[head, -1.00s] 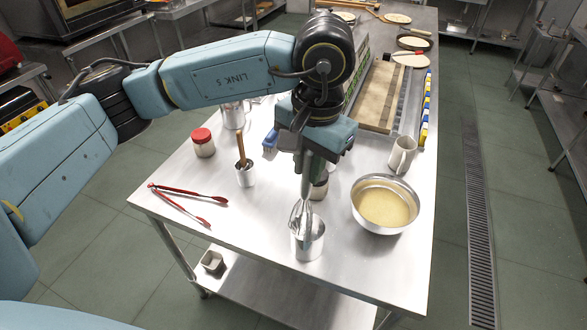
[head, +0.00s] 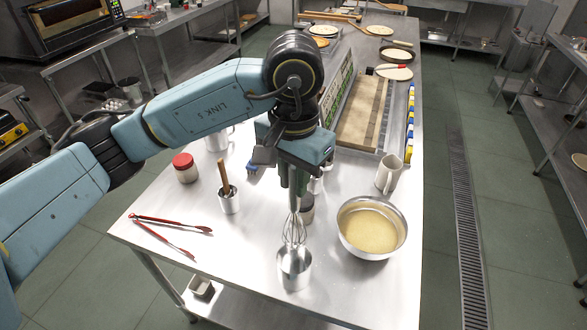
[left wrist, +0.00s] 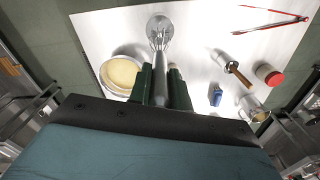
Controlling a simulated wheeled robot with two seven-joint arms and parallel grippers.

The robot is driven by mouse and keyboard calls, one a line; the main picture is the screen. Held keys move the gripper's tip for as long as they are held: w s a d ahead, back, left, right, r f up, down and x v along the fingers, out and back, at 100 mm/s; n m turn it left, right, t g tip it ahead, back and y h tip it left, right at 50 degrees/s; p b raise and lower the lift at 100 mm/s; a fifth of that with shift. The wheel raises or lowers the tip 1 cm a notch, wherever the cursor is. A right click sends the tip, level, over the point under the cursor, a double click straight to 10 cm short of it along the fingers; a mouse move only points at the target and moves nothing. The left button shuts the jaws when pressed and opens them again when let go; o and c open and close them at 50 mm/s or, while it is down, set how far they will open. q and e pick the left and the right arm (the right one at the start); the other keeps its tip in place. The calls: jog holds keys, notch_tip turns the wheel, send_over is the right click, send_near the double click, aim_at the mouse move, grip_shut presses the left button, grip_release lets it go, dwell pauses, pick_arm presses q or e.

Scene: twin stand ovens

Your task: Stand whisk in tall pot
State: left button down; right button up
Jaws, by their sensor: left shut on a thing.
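My left gripper (head: 292,182) is shut on the whisk's handle, and the whisk (head: 295,230) hangs upright with its wire head down. The tall pot (head: 294,272) is a shiny metal cylinder near the table's front edge. The wire head is over the pot's mouth, its lower end overlapping the rim in the head view; I cannot tell how far it is inside. In the left wrist view the whisk (left wrist: 158,38) points away between the green fingers (left wrist: 160,85), its head covering much of the pot. My right gripper is not in view.
A bowl of yellow batter (head: 372,228) stands right of the pot, with a mug (head: 388,174) behind it. Red tongs (head: 165,230), a cup (head: 229,202) holding a wooden-handled tool and a red-lidded jar (head: 185,168) are on the left.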

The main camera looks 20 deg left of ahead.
aim_at(293, 215)
pick_arm(q)
notch_tip(293, 215, down, 2)
jog(key=shift+f, duration=0.15)
jog(key=shift+f+b, duration=0.3)
jog(key=shift+b, duration=0.1)
notch_tip(293, 215, down, 7)
jog(key=b, duration=0.8)
jog(key=c, duration=1.2)
grip_release()
notch_tip(293, 215, up, 13)
jog(key=shift+r+b, duration=0.15)
jog(key=shift+b, duration=0.15)
